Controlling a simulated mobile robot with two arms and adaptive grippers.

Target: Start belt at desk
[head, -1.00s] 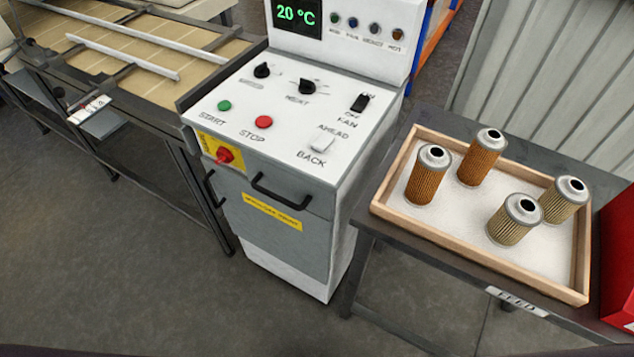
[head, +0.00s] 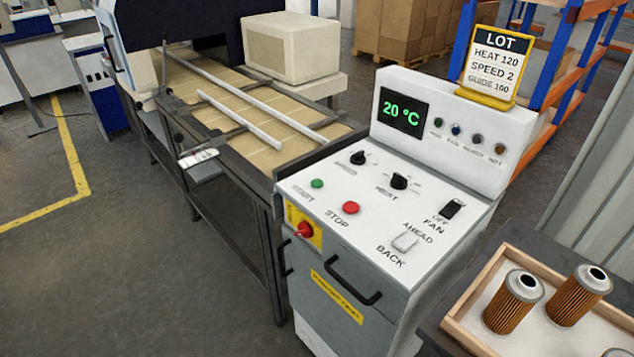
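The control desk (head: 341,255) stands in the middle of the head view. Its sloped white panel has a green START button (head: 317,183) and a red STOP button (head: 351,208). Behind them are a SPEED knob (head: 358,158) and a HEAT knob (head: 399,181). A dark FAN switch (head: 450,209) and a white AHEAD/BACK rocker (head: 405,242) sit at the right. The display (head: 402,114) reads 20 °C in green. The belt (head: 215,115) runs back left from the desk under pale guide rails. Neither gripper is in view.
A LOT sign (head: 491,68) on the desk reads HEAT 120, SPEED 2, GUIDE 100. A red emergency knob (head: 304,230) on yellow is at the desk's front left. A wooden tray (head: 459,308) with filter cartridges (head: 513,301) stands at the lower right. Floor is free at left.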

